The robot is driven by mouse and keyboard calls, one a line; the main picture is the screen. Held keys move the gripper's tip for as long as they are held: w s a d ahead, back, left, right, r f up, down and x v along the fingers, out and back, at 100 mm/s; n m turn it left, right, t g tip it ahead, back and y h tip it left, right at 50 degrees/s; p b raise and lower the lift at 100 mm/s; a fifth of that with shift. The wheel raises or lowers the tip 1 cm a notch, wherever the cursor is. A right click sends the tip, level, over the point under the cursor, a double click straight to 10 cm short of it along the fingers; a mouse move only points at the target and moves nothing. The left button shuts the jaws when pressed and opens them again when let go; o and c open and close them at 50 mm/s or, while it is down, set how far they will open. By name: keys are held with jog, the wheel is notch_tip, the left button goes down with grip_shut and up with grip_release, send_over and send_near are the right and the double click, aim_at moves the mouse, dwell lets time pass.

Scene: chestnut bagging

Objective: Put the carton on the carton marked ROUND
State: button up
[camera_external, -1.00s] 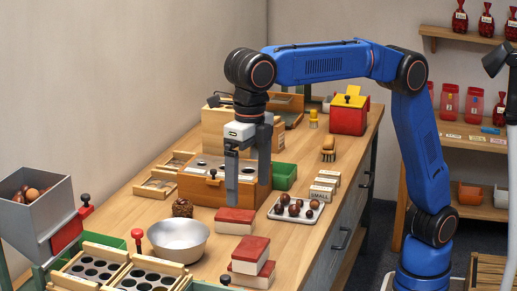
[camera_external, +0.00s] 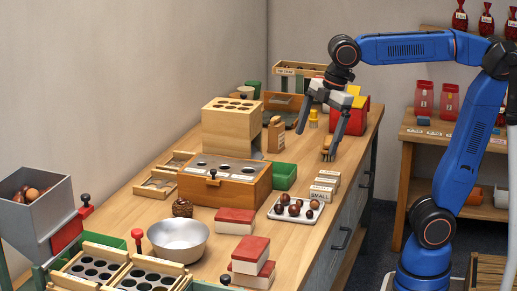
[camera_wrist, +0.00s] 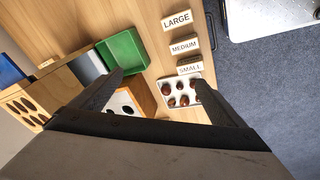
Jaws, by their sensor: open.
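Several red-and-white cartons are on the bench in the external view. My gripper (camera_external: 316,143) is open and empty above the far right part of the bench, well behind the cartons and near a brush. In the wrist view my gripper (camera_wrist: 160,77) is spread with nothing between its fingers, and no carton shows there.
A white tray of chestnuts (camera_external: 294,220), LARGE (camera_wrist: 177,19), MEDIUM (camera_wrist: 184,46) and SMALL (camera_external: 320,195) blocks, and a green bin (camera_external: 284,176) stand near the bench's right edge.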

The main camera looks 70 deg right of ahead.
jog(key=s+d+f+m+t+h, duration=0.1)
jog(key=s+d+f+m, duration=1.1)
jog(key=s+d+f, duration=0.1)
jog(key=shift+s+f+t, duration=0.4)
jog(key=shift+s+f, duration=0.15)
jog(key=shift+s, duration=0.25)
